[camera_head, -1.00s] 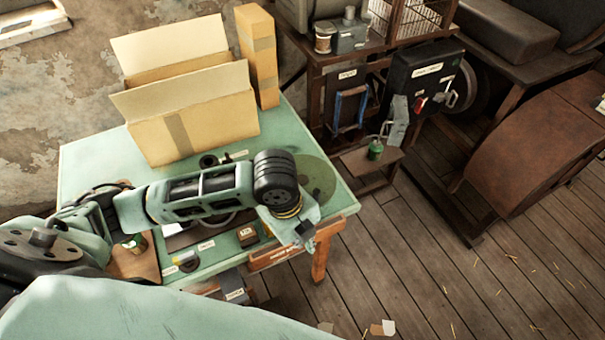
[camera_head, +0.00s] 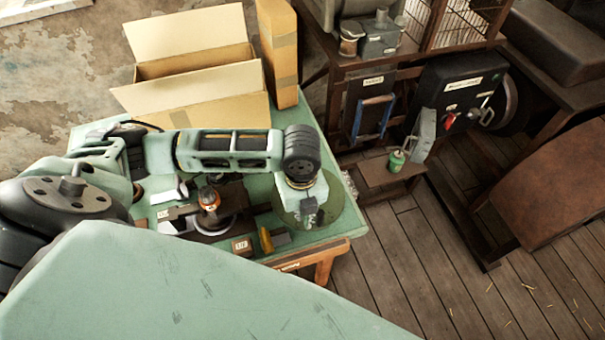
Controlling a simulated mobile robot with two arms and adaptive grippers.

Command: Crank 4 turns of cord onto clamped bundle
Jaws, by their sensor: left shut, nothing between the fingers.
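My left arm reaches in from the left over the green worktable (camera_head: 98,128). Its gripper (camera_head: 309,212) points down above a round green disc (camera_head: 338,205) at the table's right end and covers part of it. The gripper is shut and empty. Left of it, an upright orange and dark fitting (camera_head: 209,200) stands on a dark base (camera_head: 185,227), partly under my forearm. I cannot make out the cord, the clamped bundle or a crank for certain. My right gripper is not in view.
An open cardboard box (camera_head: 205,88) and a tall carton (camera_head: 278,45) stand at the table's back. A yellow object (camera_head: 266,240) and a small labelled block (camera_head: 241,247) lie near its front edge. A low stand (camera_head: 382,172) carries a green can (camera_head: 396,162).

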